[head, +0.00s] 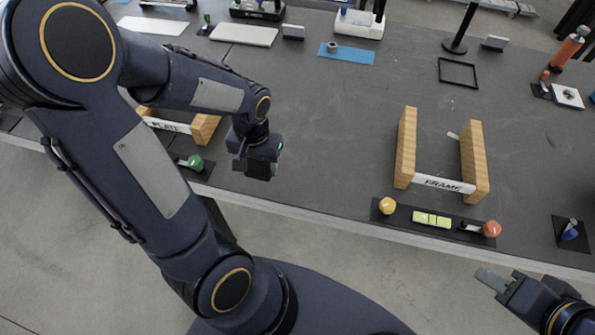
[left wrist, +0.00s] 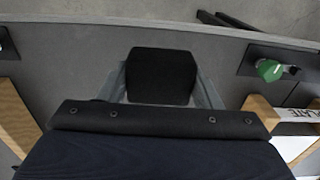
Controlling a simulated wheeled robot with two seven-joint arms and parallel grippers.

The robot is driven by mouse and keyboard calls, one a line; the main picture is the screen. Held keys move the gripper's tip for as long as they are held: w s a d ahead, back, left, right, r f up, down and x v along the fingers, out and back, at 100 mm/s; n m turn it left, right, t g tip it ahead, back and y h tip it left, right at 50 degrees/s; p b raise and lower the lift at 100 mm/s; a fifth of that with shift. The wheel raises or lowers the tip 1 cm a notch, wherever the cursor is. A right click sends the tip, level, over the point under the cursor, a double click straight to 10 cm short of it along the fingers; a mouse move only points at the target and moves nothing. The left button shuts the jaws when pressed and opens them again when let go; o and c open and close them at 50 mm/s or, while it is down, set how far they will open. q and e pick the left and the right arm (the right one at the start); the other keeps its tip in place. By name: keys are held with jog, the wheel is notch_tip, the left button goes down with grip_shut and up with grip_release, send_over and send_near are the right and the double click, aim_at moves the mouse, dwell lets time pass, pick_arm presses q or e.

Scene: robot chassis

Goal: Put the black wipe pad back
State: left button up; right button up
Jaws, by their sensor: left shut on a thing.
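The black wipe pad (left wrist: 160,76) is a dark block with rounded edges in the left wrist view. It sits between the two grey fingers of my left gripper (left wrist: 160,88), which is shut on it. In the head view my left gripper (head: 258,168) hangs over the front left part of the table, right of the wooden PLATE holder (head: 206,128). The pad is hard to tell from the dark gripper there. My right gripper (head: 490,281) is at the bottom right, off the table's front edge; whether its fingers are apart is unclear.
The wooden FRAME holder (head: 474,160) stands at the right. A yellow knob (head: 387,205), a level (head: 432,219) and a red knob (head: 491,229) lie in front. An empty black outline (head: 457,84) and a blue mat (head: 333,59) lie farther back. The middle table is clear.

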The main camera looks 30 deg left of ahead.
pick_arm(q)
jog(key=w+d+f, duration=0.2)
jog(key=w, duration=0.2)
send_over(292, 176)
notch_tip(292, 176, down, 5)
jog(key=shift+s+f+p, duration=0.15)
jog(key=shift+f+p, duration=0.05)
jog(key=shift+p, duration=0.15)
jog(key=shift+w+f, duration=0.2)
jog(key=shift+f, duration=1.55)
jog(key=shift+f, duration=0.2)
jog(key=o, duration=0.9)
jog(key=shift+o, duration=0.2)
jog(key=shift+r, duration=0.15)
